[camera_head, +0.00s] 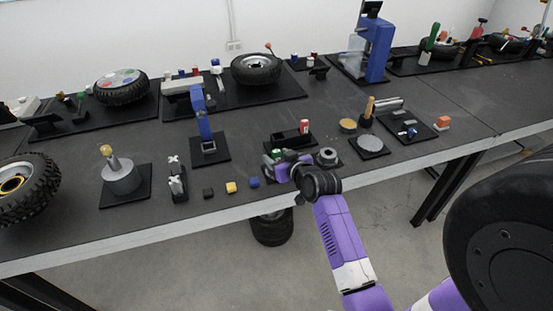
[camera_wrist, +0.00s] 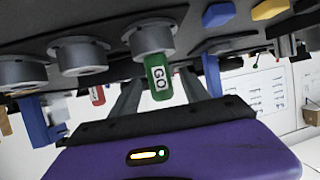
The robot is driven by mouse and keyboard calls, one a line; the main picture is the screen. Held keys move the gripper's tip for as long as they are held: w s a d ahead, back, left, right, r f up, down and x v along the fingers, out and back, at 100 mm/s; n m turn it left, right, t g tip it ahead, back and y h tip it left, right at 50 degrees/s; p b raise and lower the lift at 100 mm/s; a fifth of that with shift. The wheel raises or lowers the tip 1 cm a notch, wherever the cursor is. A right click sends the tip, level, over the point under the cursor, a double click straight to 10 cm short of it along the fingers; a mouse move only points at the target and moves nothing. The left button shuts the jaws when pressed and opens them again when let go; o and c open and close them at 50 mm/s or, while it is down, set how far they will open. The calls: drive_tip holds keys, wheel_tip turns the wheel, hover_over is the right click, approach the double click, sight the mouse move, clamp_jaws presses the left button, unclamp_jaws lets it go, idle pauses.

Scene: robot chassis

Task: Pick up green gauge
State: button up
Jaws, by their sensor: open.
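The green gauge (camera_wrist: 158,77) has a white label reading GO and sits in a grey round holder (camera_wrist: 151,38); the wrist view appears upside down. My gripper (camera_wrist: 164,88) is open, with one finger on each side of the green gauge. I cannot tell whether the fingers touch it. In the head view my gripper (camera_head: 281,171) is at the table's front edge, beside a small green part (camera_head: 277,153) that is partly hidden by my arm.
Two more grey round holders (camera_wrist: 80,55) sit beside it. A red piece (camera_wrist: 97,95) stands close by. Blue (camera_head: 254,183) and yellow (camera_head: 231,187) blocks lie to the left along the front edge. A blue press (camera_head: 203,115) stands behind them.

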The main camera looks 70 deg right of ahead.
drive_tip(key=shift+x, duration=1.85)
clamp_jaws()
drive_tip(key=shift+r, duration=0.15)
